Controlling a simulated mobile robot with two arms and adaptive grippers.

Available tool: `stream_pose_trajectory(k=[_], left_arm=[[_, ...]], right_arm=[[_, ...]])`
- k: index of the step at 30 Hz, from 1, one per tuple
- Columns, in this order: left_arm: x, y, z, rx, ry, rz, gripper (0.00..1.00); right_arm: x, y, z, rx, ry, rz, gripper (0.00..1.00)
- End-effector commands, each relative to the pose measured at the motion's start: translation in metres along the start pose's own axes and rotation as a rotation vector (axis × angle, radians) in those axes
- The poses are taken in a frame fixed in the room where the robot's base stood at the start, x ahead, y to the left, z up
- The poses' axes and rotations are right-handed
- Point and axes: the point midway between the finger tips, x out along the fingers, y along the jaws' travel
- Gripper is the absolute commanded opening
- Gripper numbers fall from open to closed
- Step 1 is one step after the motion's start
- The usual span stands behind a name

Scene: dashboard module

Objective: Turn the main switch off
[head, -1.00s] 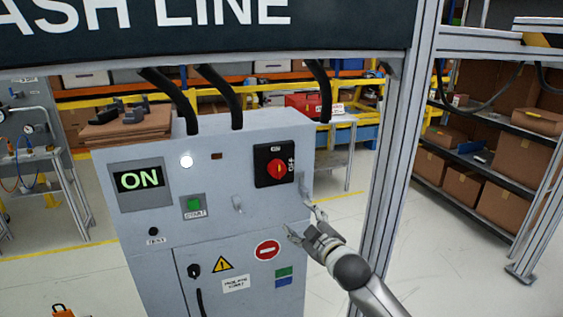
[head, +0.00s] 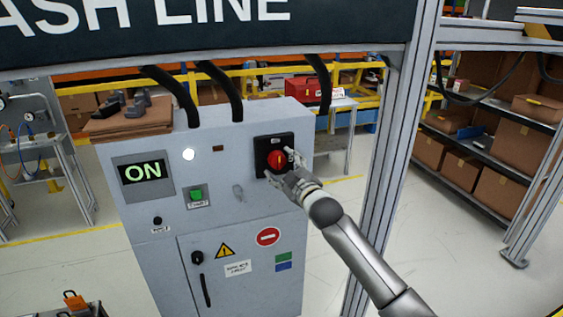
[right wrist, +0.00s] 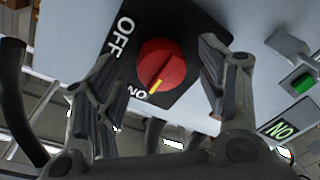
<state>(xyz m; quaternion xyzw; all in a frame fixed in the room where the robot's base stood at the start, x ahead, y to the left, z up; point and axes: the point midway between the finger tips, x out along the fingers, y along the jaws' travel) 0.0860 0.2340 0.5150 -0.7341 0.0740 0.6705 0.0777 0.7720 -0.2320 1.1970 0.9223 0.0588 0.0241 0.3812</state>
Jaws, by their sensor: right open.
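The main switch is a red rotary knob (head: 277,160) on a black plate (head: 260,144) at the upper right of the grey cabinet's front. In the right wrist view the red knob (right wrist: 160,66) has a yellow mark pointing at the word ON; OFF is printed on another side of the plate (right wrist: 113,62). My right gripper (head: 279,176) is open in front of the plate. In the right wrist view its fingers (right wrist: 158,75) stand on both sides of the knob, apart from it. The display (head: 142,173) reads ON. My left gripper is not in view.
The cabinet (head: 215,222) also carries a green start button (head: 196,194), a lit white lamp (head: 189,154) and a small black handle (head: 197,257). A metal post (head: 388,165) stands right of the cabinet, close to my right arm.

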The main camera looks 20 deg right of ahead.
Motion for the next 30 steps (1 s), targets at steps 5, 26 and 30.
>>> stream_pose_trajectory(k=[5,26,30], left_arm=[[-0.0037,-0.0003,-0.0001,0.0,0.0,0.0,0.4],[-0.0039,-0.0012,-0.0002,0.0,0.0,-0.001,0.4],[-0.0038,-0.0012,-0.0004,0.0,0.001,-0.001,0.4]], right_arm=[[0.0115,0.0004,-0.0008,0.0,0.001,0.0,0.65],[0.0141,-0.0005,-0.0001,0.0,0.0,-0.001,0.23],[0.0141,-0.0007,0.0,0.003,0.0,-0.001,0.19]])
